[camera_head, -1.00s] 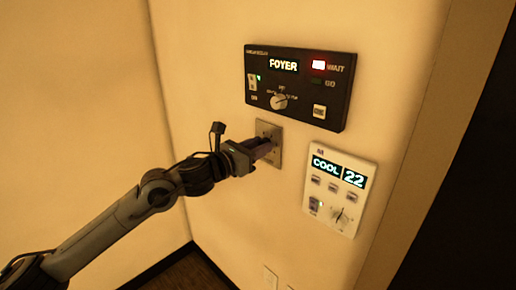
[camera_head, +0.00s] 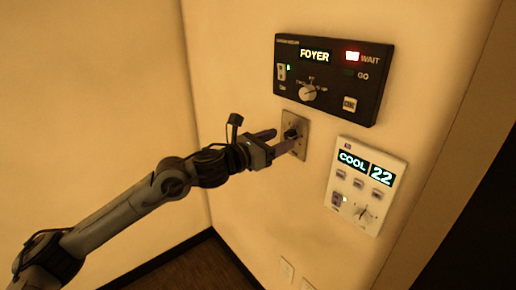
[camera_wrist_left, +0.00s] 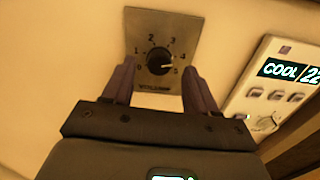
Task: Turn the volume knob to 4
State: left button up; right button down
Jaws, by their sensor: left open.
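The volume knob (camera_wrist_left: 159,62) is a black round dial on a grey metal plate (camera_wrist_left: 140,28) with a scale from 0 to 5. Its white pointer aims to the right, between 4 and 5 and seemingly nearer 5. In the head view the knob (camera_head: 291,134) sits on its wall plate (camera_head: 301,124) below the black panel. My left gripper (camera_head: 278,142) is open, its fingers pointing at the plate. In the wrist view its two fingers (camera_wrist_left: 160,84) stand on either side of the knob's lower part, apart from it. My right gripper is not in view.
A black panel (camera_head: 375,104) reading FOYER, with a lit red WAIT light and its own knob (camera_head: 308,92), is above. A white thermostat (camera_head: 345,190) reading COOL 22 is at lower right. Wall sockets (camera_head: 287,268) sit low. The wall left of the plate is bare.

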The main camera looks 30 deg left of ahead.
pick_arm(q)
jog(key=v, duration=0.8)
jog(key=shift+s+a, duration=0.1)
